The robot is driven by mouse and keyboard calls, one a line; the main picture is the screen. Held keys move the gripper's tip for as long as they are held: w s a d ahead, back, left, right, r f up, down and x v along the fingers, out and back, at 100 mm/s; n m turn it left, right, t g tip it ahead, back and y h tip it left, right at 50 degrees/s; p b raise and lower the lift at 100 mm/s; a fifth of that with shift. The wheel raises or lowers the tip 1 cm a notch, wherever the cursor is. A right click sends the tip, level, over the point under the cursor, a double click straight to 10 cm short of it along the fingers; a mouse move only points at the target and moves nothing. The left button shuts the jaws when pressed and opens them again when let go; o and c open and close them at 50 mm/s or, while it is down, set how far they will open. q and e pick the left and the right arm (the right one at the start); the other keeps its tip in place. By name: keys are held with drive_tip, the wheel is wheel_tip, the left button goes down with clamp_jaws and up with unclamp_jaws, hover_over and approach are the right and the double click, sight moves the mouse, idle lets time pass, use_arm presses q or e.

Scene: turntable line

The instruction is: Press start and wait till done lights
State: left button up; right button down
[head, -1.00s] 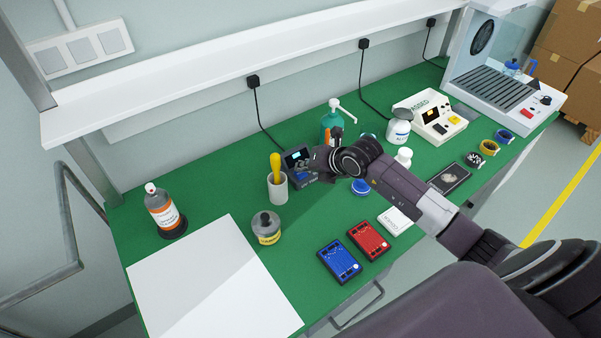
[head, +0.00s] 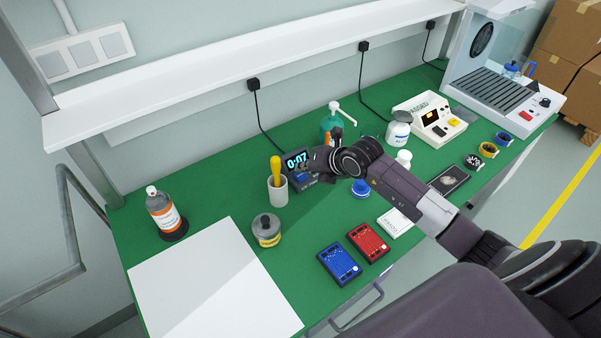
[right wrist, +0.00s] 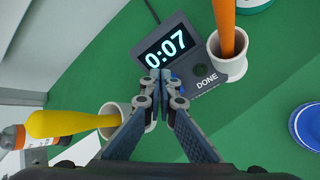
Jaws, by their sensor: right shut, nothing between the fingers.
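A dark timer box (head: 298,161) stands on the green bench. Its screen reads 0:07, clear in the right wrist view (right wrist: 165,47). The word DONE is printed on its sloping face, beside a dark round lamp (right wrist: 201,70) that looks unlit. A blue button (right wrist: 176,88) shows partly behind my fingertips; its label is hidden. My right gripper (right wrist: 160,75) is shut and empty, with its tips at the timer's front face, over or close to the blue button. I cannot tell whether they touch it. My left gripper is not in view.
A cup with a yellow-handled tool (head: 277,190) stands left of the timer. A cup with an orange handle (right wrist: 228,62) stands close on its other side. A blue-lidded tin (head: 360,188), blue box (head: 339,263) and red box (head: 369,243) lie nearer the front edge.

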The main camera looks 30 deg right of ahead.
sight(303, 177)
drive_tip(key=shift+r, duration=0.3)
wheel_tip(303, 177, up, 5)
drive_tip(key=p, duration=0.3)
drive_tip(key=shift+p, duration=0.35)
drive_tip(key=shift+s+f, duration=0.1)
drive_tip(key=shift+f, duration=0.05)
idle(0.6)
